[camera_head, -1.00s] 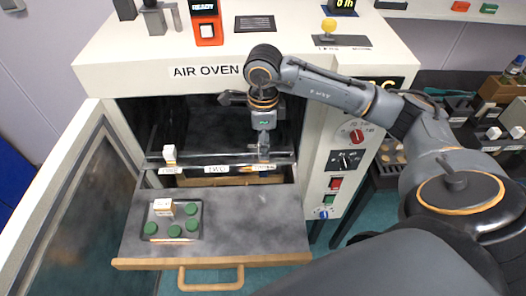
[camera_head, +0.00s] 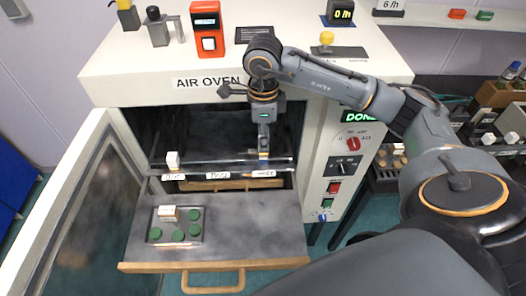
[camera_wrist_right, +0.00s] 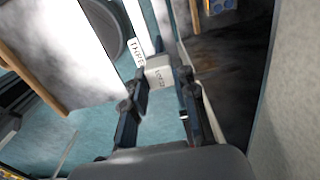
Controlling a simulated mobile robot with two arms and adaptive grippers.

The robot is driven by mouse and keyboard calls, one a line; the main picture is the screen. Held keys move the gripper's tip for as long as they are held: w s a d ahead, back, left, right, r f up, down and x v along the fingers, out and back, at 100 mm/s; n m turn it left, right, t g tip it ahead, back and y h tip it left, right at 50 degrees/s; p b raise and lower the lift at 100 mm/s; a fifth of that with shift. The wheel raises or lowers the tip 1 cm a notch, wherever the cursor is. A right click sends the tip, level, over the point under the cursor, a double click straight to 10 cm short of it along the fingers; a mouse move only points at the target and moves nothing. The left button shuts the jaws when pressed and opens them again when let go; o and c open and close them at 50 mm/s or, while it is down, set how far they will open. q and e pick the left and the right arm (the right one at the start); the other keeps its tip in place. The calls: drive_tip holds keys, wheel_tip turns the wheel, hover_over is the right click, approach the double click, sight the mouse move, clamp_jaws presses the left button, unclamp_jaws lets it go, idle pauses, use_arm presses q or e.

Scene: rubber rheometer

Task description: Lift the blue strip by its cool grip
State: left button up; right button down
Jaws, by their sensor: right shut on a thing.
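My right gripper (camera_head: 263,150) points down at the right end of the rack rail, in the open front of the air oven. It is shut on the grip of the blue strip; a small bluish patch shows at its fingertips. In the right wrist view a pale lettered block (camera_wrist_right: 158,73) sits between the ends of the two dark fingers (camera_wrist_right: 160,105). The strip itself is mostly hidden by the gripper and the dark oven. My left gripper is out of view.
Another white block (camera_head: 173,160) stands at the rail's left end. White labels (camera_head: 217,175) line the rail. Below, a grey shelf (camera_head: 255,235) holds a small tray (camera_head: 203,233) of green discs. The oven door (camera_head: 82,225) stands open at left; the control panel (camera_head: 330,180) is close at right.

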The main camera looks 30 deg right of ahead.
drive_tip(key=shift+r+p, duration=1.8)
drive_tip(key=shift+r, duration=1.7)
drive_tip(key=shift+f, duration=0.1)
